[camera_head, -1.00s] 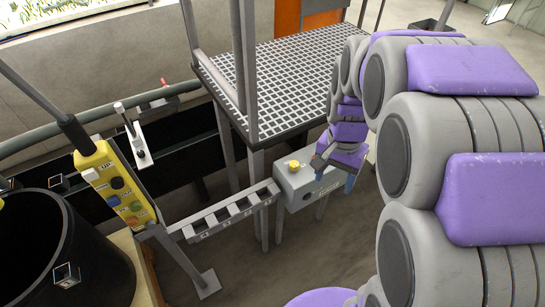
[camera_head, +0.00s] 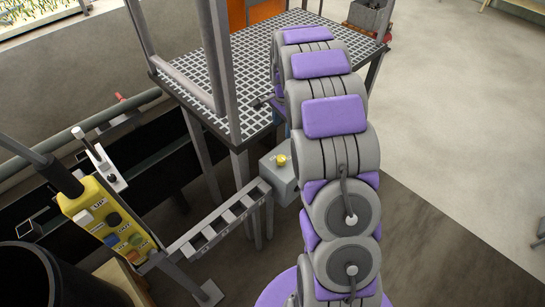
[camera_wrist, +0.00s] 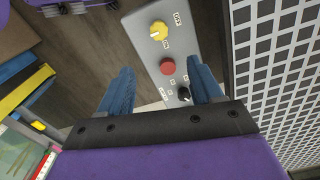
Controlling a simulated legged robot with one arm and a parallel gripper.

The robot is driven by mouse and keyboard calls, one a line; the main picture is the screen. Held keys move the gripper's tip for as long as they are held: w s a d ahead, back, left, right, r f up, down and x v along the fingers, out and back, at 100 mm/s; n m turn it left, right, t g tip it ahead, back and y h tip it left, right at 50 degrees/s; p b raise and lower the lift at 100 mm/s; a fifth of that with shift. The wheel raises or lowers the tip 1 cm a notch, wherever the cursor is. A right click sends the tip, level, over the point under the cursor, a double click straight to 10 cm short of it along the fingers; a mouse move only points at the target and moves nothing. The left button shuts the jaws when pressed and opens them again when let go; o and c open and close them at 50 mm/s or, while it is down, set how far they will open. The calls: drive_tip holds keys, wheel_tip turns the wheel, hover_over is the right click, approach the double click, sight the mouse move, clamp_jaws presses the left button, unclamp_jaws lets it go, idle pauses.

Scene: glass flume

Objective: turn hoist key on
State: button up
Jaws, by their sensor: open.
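A grey control box (camera_head: 283,190) stands below the grating platform, with a yellow knob (camera_head: 281,160) on it. In the wrist view, the box face (camera_wrist: 143,22) carries a yellow knob (camera_wrist: 159,30) with OFF and ON labels, a red button (camera_wrist: 167,67) and a small black knob (camera_wrist: 183,93). My gripper (camera_wrist: 158,70) is open and empty. Its blue fingers frame the lower part of the box, with the black knob near the right finger. Contact cannot be told. My arm mostly hides the gripper in the head view. A yellow pendant (camera_head: 106,216) marked UP hangs at left. Which control is the hoist key is unclear.
The grating platform (camera_head: 207,62) and its posts stand close to the box; the grating also fills the right of the wrist view (camera_wrist: 285,70). A slotted grey rail (camera_head: 215,228) runs from the box towards the pendant. A black drum (camera_head: 50,283) stands lower left. Open floor (camera_head: 460,120) lies right.

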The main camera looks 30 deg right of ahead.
wheel_tip(320, 180, down, 5)
drive_tip(key=d, duration=0.2)
drive_tip(key=b, duration=0.2)
hover_over(280, 158)
drive_tip(key=a, duration=0.2)
wheel_tip(280, 158, down, 6)
drive_tip(key=d+f, duration=0.1)
drive_tip(key=f, duration=0.1)
drive_tip(key=d+f, duration=0.1)
drive_tip(key=f, duration=0.1)
drive_tip(key=d+f, duration=0.1)
drive_tip(key=shift+d+f+b, duration=0.3)
drive_tip(key=shift+d+f, duration=0.1)
drive_tip(key=shift+a+f, duration=0.1)
drive_tip(key=shift+a, duration=1.4)
drive_tip(key=shift+c, duration=0.5)
drive_tip(key=shift+d, duration=1.2)
drive_tip(key=c, duration=0.6)
drive_tip(key=shift+a, duration=0.2)
drive_tip(key=c, duration=0.3)
drive_tip(key=shift+a, duration=0.35)
drive_tip(key=shift+c, duration=0.2)
